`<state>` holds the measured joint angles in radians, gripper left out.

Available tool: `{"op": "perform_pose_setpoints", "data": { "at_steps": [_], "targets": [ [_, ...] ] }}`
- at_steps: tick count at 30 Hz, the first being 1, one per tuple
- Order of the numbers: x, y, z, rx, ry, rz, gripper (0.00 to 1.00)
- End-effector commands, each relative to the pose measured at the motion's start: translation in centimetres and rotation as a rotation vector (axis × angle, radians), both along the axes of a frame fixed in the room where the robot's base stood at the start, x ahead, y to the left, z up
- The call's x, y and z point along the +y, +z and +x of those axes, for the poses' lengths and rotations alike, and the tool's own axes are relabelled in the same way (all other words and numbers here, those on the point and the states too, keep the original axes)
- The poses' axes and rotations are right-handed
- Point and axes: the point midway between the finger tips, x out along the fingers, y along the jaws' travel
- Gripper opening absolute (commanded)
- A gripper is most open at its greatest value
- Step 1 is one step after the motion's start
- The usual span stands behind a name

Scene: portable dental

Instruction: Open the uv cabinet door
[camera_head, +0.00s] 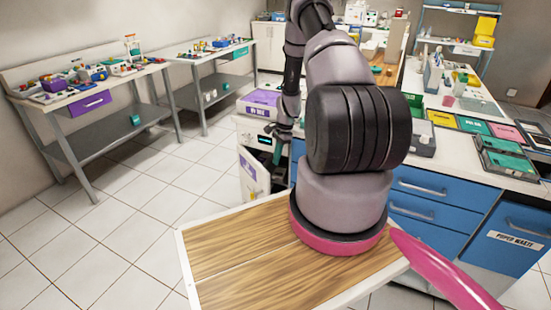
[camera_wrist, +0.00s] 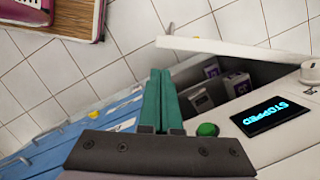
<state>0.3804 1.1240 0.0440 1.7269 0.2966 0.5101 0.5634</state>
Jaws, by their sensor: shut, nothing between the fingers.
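The uv cabinet is a white unit with a dark display reading "STOPPED" (camera_wrist: 275,116) and a green button (camera_wrist: 207,130). In the head view the cabinet (camera_head: 262,128) stands at the left end of the blue counter. Its white door (camera_wrist: 235,50) is swung partly open in the wrist view, and the gap shows dark interior with several small labelled items (camera_wrist: 215,88). My gripper (camera_wrist: 160,72) has teal fingers, closed together and empty, beside the opening at the cabinet's edge. In the head view my arm partly hides the cabinet.
Blue drawers (camera_head: 425,205) run along the counter to the right. A wood-topped board (camera_head: 250,258) lies in front, under my arm. Two side tables with coloured items, one a workbench (camera_head: 110,85), stand at the left. The tiled floor between is clear.

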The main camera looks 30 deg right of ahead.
Motion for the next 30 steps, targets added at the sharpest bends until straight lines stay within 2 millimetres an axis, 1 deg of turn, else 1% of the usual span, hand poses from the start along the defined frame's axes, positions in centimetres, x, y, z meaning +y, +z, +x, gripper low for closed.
{"op": "perform_pose_setpoints", "data": {
  "at_steps": [1, 6, 9, 12, 17, 26, 30],
  "targets": [
    [0.3, -1.1, -0.1, 0.003, 0.001, 0.002, 0.0],
    [1.1, -4.1, -0.2, 0.002, 0.001, 0.002, 0.0],
    [1.4, -5.3, -0.2, 0.001, 0.002, 0.001, 0.0],
    [1.6, -6.2, -0.2, 0.0, 0.002, 0.0, 0.0],
    [1.7, -6.7, -0.2, 0.0, 0.002, 0.0, 0.0],
    [1.7, -6.7, -0.2, 0.0, 0.001, 0.0, 0.0],
    [2.2, -6.7, -0.3, -0.001, -0.012, 0.0, 0.0]
  ]
}}
